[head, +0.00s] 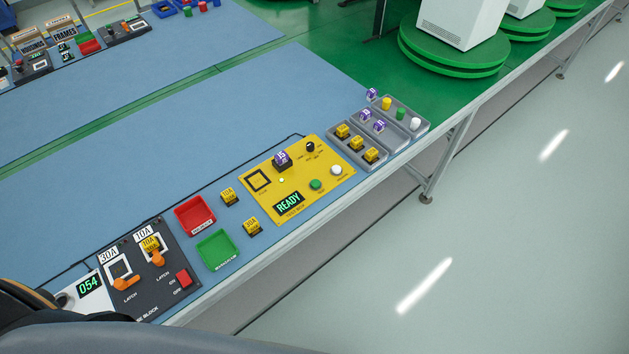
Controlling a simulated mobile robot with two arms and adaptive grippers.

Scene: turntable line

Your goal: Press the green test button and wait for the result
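The yellow tester panel (268,207) lies on the blue mat near the bench's front edge. Its display (289,203) reads READY in green. The round green test button (316,184) sits right of the display and is uncovered. A white button (336,171) is beside it, and a black knob (310,146) is farther back. A purple fuse marked 15 (282,158) stands at a dark socket on the panel. A black square outline (259,180) on the panel is empty. A small pale lamp (281,180) shows near the middle. Neither of my grippers is in view.
Left of the panel are yellow fuses (229,196) (252,226), a red tray (195,217), a green tray (217,250) and a dark fuse block (155,272). Grey trays (357,158) with fuses and caps stand to the right. The mat behind the panel is clear.

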